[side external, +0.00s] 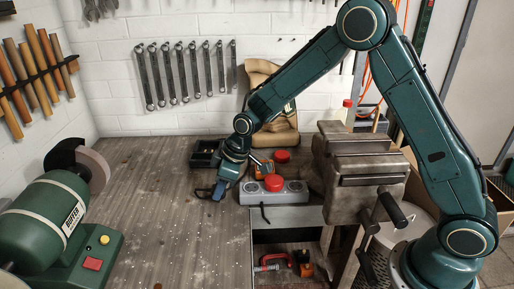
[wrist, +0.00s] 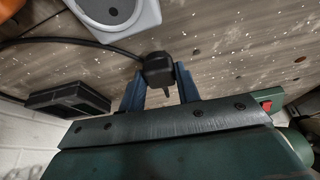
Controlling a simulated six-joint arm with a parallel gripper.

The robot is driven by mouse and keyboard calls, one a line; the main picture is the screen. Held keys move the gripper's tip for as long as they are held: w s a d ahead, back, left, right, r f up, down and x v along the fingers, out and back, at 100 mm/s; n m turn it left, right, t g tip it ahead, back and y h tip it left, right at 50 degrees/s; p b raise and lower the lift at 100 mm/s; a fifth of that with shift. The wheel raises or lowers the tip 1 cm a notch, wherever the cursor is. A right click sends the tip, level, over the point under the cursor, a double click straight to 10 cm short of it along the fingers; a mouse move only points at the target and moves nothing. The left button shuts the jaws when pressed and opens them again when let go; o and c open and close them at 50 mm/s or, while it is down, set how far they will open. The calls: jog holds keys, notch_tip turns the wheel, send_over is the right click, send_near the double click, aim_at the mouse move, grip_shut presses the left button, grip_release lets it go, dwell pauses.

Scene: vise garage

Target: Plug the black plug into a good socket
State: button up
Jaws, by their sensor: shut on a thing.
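My gripper (side external: 219,192) is low over the bench, left of the socket block. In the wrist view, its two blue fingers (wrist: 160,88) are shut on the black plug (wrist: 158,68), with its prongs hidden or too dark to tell. A black cable (wrist: 75,41) runs from the plug to the left. The grey socket block (side external: 275,198) lies at the bench's front edge, with a round socket at each end and a red cap (side external: 273,182) between them. Its corner, with one round socket (wrist: 108,10), shows at the top of the wrist view. The plug is apart from it.
A black tray (side external: 205,153) stands behind my gripper, near the wall. A second red cap (side external: 281,155) is behind the block. A metal vise (side external: 360,160) stands close on the right, and a green bench grinder (side external: 45,225) at left. The bench middle (side external: 150,200) is clear.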

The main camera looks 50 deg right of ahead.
notch_tip(320, 180, up, 18)
dwell(0.5)
jog(key=shift+d+f, duration=0.1)
dwell(0.4)
jog(key=s+d+f+n, duration=0.1)
jog(key=s+d+f, duration=0.4)
jog(key=f, duration=0.3)
jog(key=shift+s+d+f, duration=0.35)
jog(key=shift+d, duration=0.5)
jog(key=shift+f, duration=0.1)
jog(key=shift+f, duration=2.75)
jog(key=shift+f, duration=0.65)
jog(key=o, duration=1)
